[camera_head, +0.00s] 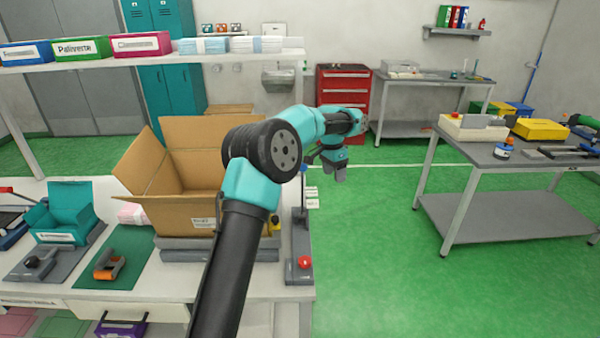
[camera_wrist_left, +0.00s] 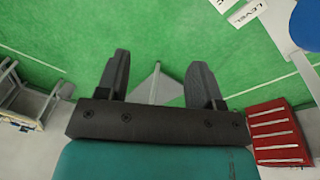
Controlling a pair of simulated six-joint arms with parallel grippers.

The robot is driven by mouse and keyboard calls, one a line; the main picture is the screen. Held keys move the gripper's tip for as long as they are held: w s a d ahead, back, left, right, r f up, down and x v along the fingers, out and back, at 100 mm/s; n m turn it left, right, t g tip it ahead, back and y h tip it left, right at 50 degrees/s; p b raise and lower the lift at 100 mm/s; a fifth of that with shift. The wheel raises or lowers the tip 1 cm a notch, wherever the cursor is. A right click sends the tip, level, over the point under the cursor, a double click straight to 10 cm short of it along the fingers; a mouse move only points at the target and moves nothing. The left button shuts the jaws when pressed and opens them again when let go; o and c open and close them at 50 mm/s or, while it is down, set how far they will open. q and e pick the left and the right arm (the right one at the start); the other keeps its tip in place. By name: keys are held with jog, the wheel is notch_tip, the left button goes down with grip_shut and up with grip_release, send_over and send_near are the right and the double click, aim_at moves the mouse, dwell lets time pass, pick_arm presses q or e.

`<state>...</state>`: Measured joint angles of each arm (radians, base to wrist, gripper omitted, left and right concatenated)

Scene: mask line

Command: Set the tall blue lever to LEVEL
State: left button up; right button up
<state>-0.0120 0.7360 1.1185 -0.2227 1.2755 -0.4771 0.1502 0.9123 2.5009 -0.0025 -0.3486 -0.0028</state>
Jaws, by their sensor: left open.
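My left gripper (camera_head: 340,176) hangs past the right edge of the near bench, pointing down. In the left wrist view its two dark fingers (camera_wrist_left: 158,68) stand apart with nothing between them. The blue lever (camera_wrist_left: 308,24) shows only in part, at the upper right corner of that view, clear of the fingers. A white label reading LEVEL (camera_wrist_left: 246,13) sits beside it. In the head view the lever's stand (camera_head: 303,215) rises at the bench's right edge, with small white labels (camera_head: 312,198). My arm hides part of this area, so the lever's setting cannot be told.
A red button (camera_head: 304,262) is on the stand's base. An open cardboard box (camera_head: 180,200) stands left of my arm. A red tool cabinet (camera_head: 343,88) is at the back, and a grey table (camera_head: 510,160) with tools is at right. Green floor between is clear.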

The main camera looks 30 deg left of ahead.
pick_arm(q)
jog(key=s+a+r+y, duration=0.1)
jog(key=s+a+r, duration=0.1)
jog(key=a+r, duration=0.3)
jog(key=s+a+r+y, duration=0.1)
jog(key=a+r, duration=0.3)
jog(key=r, duration=0.7)
jog(key=shift+s+a, duration=0.35)
jog(key=shift+s, duration=0.05)
jog(key=f, duration=1.7)
jog(key=shift+w+a+f, duration=0.15)
jog(key=shift+a, duration=0.05)
jog(key=shift+c, duration=0.2)
grip_shut()
